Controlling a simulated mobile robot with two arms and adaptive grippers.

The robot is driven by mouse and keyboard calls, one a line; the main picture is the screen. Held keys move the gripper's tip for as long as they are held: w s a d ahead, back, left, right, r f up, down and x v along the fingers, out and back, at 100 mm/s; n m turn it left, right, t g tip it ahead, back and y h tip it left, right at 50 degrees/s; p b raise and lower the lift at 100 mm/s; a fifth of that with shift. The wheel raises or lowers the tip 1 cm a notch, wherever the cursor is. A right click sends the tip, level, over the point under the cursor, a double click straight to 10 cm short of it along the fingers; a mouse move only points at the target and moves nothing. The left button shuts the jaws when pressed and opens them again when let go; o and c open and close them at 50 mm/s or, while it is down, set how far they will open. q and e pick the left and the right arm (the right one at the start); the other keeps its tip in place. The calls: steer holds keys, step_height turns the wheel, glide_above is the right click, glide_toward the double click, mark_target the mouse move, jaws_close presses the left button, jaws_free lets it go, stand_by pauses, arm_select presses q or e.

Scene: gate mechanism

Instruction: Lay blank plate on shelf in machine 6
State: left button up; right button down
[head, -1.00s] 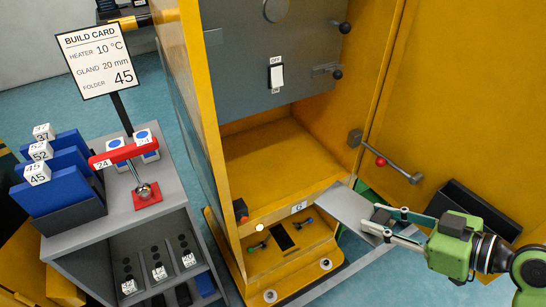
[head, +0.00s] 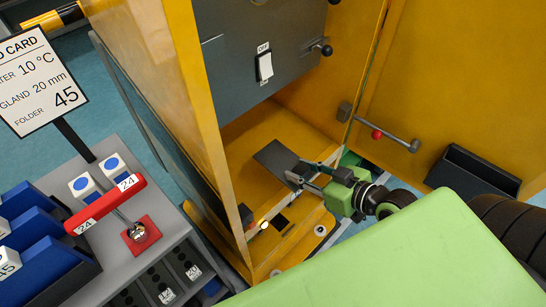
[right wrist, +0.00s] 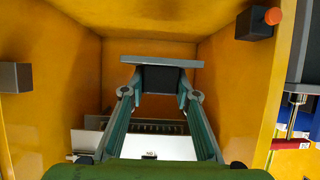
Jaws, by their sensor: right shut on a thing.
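The blank plate (head: 276,157) is a thin, flat, dark grey sheet. My right gripper (head: 294,174) is shut on its near edge and holds it inside the machine's open lower bay. In the right wrist view the plate (right wrist: 160,61) shows nearly edge-on between the fingertips. The yellow shelf surface (head: 290,128) of the bay lies behind and below the plate in the head view. I cannot tell whether the plate touches it. The gripper hides the bay's front right part. My left gripper is not in view.
A grey panel with a white switch (head: 264,66) hangs above the bay. A rod lever with a red knob (head: 377,134) is on the right wall. A large green arm link of mine covers the lower right.

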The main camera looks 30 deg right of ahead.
mark_target(295, 155)
steer(key=w+f, duration=0.1)
steer(key=w, duration=0.1)
steer(key=w+d+f, duration=0.1)
steer(key=w, duration=0.1)
steer(key=w+d, duration=0.1)
steer(key=w, duration=0.2)
steer(key=shift+f, duration=0.4)
steer(key=w+f, duration=0.2)
steer(key=w+d+f+b, duration=0.1)
steer(key=w+f, duration=0.1)
steer(key=f, duration=0.1)
steer(key=shift+w+d+f, duration=0.1)
steer(key=shift+f, duration=0.15)
steer(key=shift+w+f, duration=0.15)
steer(key=shift+f, duration=0.05)
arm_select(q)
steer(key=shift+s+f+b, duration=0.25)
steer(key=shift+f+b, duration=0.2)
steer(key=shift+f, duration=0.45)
arm_select(e)
steer(key=shift+w+f, duration=0.1)
steer(key=shift+f, duration=1.5)
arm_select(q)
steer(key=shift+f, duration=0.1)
arm_select(e)
steer(key=shift+f, duration=0.2)
steer(key=c, duration=1.6)
jaws_free()
